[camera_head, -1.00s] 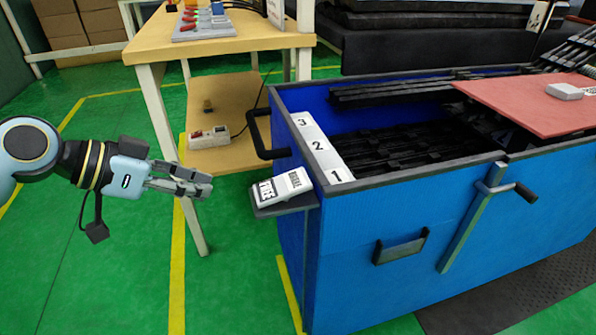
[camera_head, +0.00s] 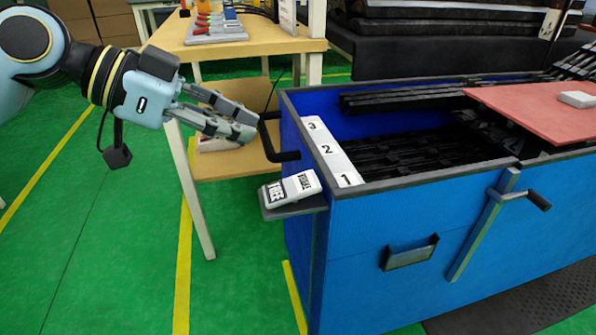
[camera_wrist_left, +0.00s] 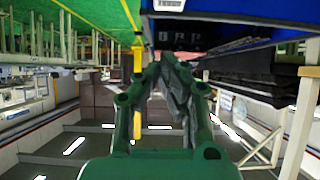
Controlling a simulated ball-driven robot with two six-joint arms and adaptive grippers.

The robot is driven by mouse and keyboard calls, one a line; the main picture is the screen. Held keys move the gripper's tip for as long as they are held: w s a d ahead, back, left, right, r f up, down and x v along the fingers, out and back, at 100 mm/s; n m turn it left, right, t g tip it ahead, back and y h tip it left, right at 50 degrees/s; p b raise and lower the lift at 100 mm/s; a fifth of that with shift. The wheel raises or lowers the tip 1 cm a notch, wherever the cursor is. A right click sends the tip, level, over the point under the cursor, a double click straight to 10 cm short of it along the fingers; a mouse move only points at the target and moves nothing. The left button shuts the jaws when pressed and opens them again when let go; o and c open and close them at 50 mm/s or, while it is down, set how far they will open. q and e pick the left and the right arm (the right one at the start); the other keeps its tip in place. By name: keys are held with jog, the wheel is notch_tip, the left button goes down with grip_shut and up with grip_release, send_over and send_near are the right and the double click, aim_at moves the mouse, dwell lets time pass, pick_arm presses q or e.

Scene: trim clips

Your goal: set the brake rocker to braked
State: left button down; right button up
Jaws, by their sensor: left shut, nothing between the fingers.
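The brake rocker (camera_head: 291,188) is a white two-part switch on a dark bracket at the left end of the blue bin (camera_head: 420,235). One half has a dark label and the other lighter lettering; I cannot tell for certain which half is pressed down. My left gripper (camera_head: 253,125) is shut and empty, above and left of the rocker, clear of it, with its fingertips by the bin's black handle in the picture. In the left wrist view the fingers (camera_wrist_left: 172,62) come together at their tips. A pale patch at the top edge may be the rocker. My right gripper is not in view.
A black handle (camera_head: 270,138) sticks out from the bin's left end, close to my left fingers. A wooden bench (camera_head: 240,40) with a lower shelf stands behind. A red board (camera_head: 540,108) lies across the bin's right side. Green floor left of the rocker is clear.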

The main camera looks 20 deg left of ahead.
pick_arm(q)
jog(key=b, duration=0.2)
send_over(296, 191)
notch_tip(296, 191, down, 5)
jog(key=shift+a+r, duration=0.1)
jog(key=shift+r, duration=0.1)
notch_tip(296, 191, down, 3)
jog(key=shift+r+b, duration=0.2)
jog(key=shift+b, duration=0.2)
jog(key=shift+w+d+f, duration=0.1)
jog(key=shift+d+f, duration=0.1)
jog(key=shift+f, duration=0.35)
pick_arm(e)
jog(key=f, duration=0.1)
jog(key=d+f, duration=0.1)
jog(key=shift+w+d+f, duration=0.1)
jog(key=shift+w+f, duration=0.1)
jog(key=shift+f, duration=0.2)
